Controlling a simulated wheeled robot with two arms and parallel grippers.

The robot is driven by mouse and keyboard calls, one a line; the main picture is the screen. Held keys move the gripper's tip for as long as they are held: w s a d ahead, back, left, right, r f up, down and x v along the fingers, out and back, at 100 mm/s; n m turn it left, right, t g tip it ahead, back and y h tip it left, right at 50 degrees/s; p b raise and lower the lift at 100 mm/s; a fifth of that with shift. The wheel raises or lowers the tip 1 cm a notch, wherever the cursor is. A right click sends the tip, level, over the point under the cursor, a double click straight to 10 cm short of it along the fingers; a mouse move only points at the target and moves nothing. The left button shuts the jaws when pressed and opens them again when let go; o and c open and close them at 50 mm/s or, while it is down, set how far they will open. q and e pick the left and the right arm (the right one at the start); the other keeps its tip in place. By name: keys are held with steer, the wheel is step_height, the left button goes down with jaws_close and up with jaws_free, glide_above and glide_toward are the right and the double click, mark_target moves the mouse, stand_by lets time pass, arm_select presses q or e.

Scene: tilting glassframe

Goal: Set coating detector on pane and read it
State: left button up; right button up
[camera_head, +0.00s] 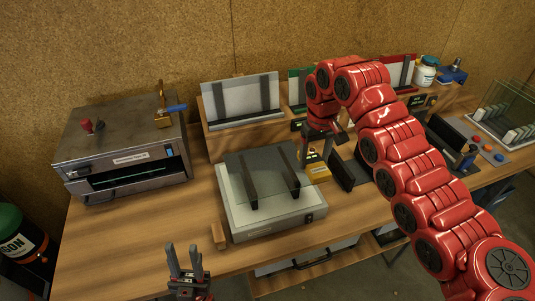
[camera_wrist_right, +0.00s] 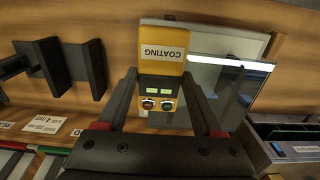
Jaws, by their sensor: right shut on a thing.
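The yellow coating detector (camera_wrist_right: 161,62) is held between the fingers of my right gripper (camera_wrist_right: 160,80); its COATING label, two lit green displays and two round knobs face the wrist camera. In the head view the detector (camera_head: 318,172) is by the right edge of the grey tilting frame (camera_head: 275,222), beneath my right gripper (camera_head: 318,152). My left gripper (camera_head: 183,262) is open and empty at the front edge.
A grey metal machine (camera_head: 122,147) stands at the left. A black slotted holder (camera_head: 342,170) stands right of the frame. Panels on racks (camera_head: 240,97) line the back. A small wooden block (camera_head: 218,236) is by the frame's front left corner. My right arm covers the middle right.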

steer(key=w+a+p, duration=0.1)
steer(key=a, duration=0.3)
steer(key=w+a+p, duration=0.2)
steer(key=a, duration=0.1)
steer(key=w+a+f+p, duration=0.1)
steer(key=w+a, duration=0.1)
steer(key=a, duration=0.2)
steer(key=shift+a+p, duration=0.3)
steer(key=shift+a, duration=0.05)
steer(key=shift+w+a+f, duration=0.15)
steer(key=shift+a+f, duration=0.05)
steer(key=shift+a, duration=0.25)
steer(key=shift+f+p, duration=0.1)
steer(key=shift+p, duration=0.35)
step_height(320, 180, down, 3)
steer(key=shift+w+p, duration=0.1)
steer(key=shift+p, duration=0.9)
steer(key=shift+f+b, duration=0.35)
steer(key=shift+b, duration=0.05)
steer(key=o, duration=1.5)
steer(key=shift+r, duration=0.15)
